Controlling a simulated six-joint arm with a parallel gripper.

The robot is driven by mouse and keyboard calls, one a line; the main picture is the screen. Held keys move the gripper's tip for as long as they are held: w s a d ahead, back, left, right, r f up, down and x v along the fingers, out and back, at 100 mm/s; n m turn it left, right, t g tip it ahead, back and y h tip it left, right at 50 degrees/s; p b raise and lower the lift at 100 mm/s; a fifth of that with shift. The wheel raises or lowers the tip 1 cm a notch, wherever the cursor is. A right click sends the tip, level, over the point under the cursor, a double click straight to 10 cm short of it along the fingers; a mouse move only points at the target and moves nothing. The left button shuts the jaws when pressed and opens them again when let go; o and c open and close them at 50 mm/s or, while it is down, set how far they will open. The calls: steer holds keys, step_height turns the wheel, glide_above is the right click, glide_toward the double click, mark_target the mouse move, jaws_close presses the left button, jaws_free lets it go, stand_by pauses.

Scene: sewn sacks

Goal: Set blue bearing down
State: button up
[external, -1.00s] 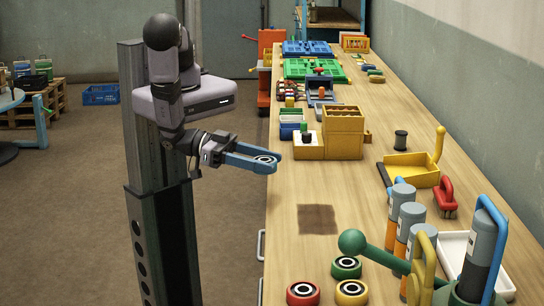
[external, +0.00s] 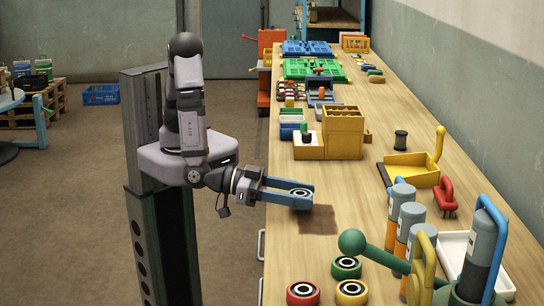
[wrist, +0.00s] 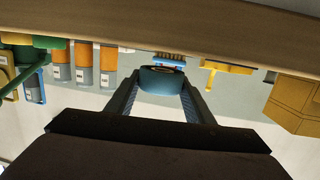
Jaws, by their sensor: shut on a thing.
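The blue bearing (external: 300,193), with a black and white ring on its face, sits between the fingertips of my gripper (external: 301,194). The gripper is shut on it and holds it over the bench's left edge, beside a dark brown square patch (external: 318,220) on the bench top. The exact height above the bench cannot be told. In the wrist view the blue bearing (wrist: 162,80) is between the two finger ends, partly covered by them at its sides.
Red (external: 303,293), yellow (external: 351,292) and green (external: 346,267) bearings stand at the near end. A green ball-ended lever (external: 352,242) and grey-orange cylinders (external: 407,221) stand to the right. A yellow box (external: 343,133) is beyond. Bare wood surrounds the brown patch.

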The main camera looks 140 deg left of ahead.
steer(key=shift+t+h, duration=0.3)
steer(key=w+b, duration=0.1)
steer(key=w, duration=0.1)
steer(key=w+d+r+b, duration=0.1)
steer(key=w, duration=0.1)
steer(key=w+d+r+b, duration=0.1)
steer(key=w, duration=0.1)
steer(key=shift+w+d+r, duration=0.1)
steer(key=shift+w+d, duration=0.1)
steer(key=shift+w, duration=0.15)
steer(key=w+d+r+m+t+h, duration=0.2)
steer(key=w+d+r+m+h, duration=0.1)
steer(key=w+d+r, duration=0.4)
steer(key=m+t+h, duration=0.1)
steer(key=m+h, duration=0.4)
steer(key=h, duration=0.1)
glide_above(301, 274)
steer(key=shift+w+f, duration=0.1)
steer(key=shift+f, duration=0.65)
steer(key=shift+f, duration=0.1)
steer(key=shift+f, duration=4.75)
